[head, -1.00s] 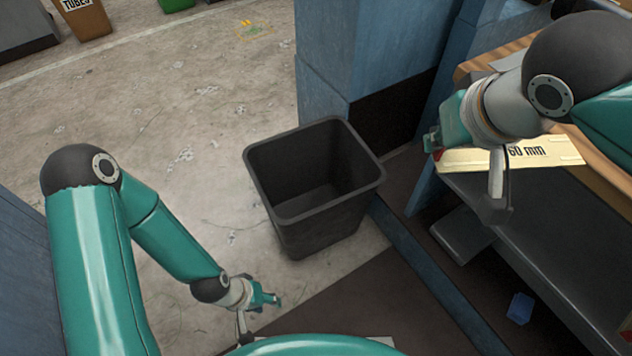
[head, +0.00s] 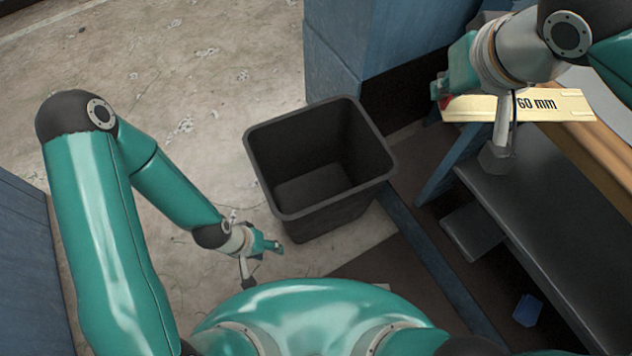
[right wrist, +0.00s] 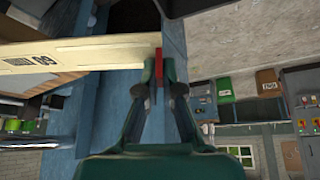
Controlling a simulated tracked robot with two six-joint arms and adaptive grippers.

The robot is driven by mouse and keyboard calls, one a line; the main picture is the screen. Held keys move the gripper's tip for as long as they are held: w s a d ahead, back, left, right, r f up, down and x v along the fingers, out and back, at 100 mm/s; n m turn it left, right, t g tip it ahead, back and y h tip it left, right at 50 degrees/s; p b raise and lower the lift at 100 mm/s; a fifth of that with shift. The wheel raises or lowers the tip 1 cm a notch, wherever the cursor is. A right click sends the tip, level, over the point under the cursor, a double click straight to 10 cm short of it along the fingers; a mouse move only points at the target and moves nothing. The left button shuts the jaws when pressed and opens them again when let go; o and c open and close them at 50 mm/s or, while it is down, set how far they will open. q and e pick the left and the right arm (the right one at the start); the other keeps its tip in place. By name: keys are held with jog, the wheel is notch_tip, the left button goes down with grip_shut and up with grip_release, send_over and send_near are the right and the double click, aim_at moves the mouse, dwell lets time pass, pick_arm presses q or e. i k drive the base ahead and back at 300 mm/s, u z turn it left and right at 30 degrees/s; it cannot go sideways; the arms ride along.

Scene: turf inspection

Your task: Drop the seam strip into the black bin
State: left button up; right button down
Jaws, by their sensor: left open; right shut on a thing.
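The seam strip (head: 560,106) is a long cream strip printed "60 mm". My right gripper (head: 440,92) is shut on its left end, where a small red part shows. The right wrist view shows the cream strip (right wrist: 80,55) running left from the fingertips, with the red part between them (right wrist: 159,68). The strip is up in the air, to the upper right of the black bin (head: 290,212). The bin stands upright on the floor and its visible inside is empty. My left gripper (head: 275,247) is open and empty, low beside the bin's near left side.
A blue pillar (head: 340,60) rises just behind the bin. A dark bench (head: 530,190) with a wooden edge (head: 600,150) is at the right, under the strip. A small blue object (head: 527,310) lies low at the right. The concrete floor left of the bin is clear.

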aim_at(321, 199)
jog(key=u, duration=0.05)
jog(key=k, duration=1)
jog(key=z, duration=0.05)
